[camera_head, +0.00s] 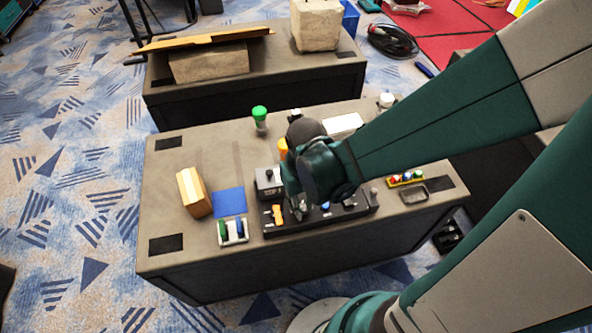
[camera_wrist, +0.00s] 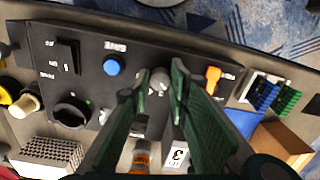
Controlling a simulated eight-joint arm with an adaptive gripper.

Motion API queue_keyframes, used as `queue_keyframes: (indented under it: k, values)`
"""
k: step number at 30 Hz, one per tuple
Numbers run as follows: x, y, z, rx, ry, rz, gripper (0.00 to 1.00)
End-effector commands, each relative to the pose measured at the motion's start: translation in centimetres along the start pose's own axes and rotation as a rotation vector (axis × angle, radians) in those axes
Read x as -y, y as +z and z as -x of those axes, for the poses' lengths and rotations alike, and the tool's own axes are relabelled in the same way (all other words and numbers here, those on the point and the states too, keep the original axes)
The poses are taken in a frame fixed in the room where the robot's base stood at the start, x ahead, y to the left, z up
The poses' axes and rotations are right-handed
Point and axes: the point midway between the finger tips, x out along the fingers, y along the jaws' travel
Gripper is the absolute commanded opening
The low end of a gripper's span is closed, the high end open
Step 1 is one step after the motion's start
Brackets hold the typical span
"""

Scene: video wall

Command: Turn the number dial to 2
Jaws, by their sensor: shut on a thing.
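The black control panel (camera_wrist: 190,48) carries a small grey knob (camera_wrist: 159,79) between my fingertips in the wrist view. I take this knob to be the number dial; its markings are mostly hidden by the fingers. My gripper (camera_wrist: 159,84) is shut on the knob from above, one green finger on each side. In the head view my gripper (camera_head: 299,208) is down at the panel (camera_head: 350,213) and the knob is hidden. A white surface with a digit 3 (camera_wrist: 178,157) shows beside the right finger. I cannot tell the dial's pointer position.
Beside the knob are a blue button (camera_wrist: 113,66), an orange switch (camera_wrist: 212,76), a black rocker switch (camera_wrist: 68,55) and a black round knob (camera_wrist: 71,112). A wooden block (camera_head: 194,192) and a blue square (camera_head: 229,202) lie left of the panel. A green-topped object (camera_head: 260,117) stands behind.

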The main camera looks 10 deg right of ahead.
Motion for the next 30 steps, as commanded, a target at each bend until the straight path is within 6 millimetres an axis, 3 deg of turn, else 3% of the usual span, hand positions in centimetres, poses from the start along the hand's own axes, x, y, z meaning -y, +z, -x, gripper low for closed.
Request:
queue_keyframes:
  k: [3, 4, 7, 20, 30]
  values:
    - [0.0, -0.1, 0.0, -0.001, 0.000, 0.001, 0.07]
    - [0.0, -0.1, 0.0, -0.001, 0.000, 0.001, 0.23]
    - [0.0, 0.0, 0.0, -0.001, 0.000, 0.001, 0.34]
    - [0.0, 0.0, 0.1, 0.000, 0.000, 0.001, 0.34]
    - [0.0, 0.0, 1.4, 0.000, 0.000, 0.001, 0.34]
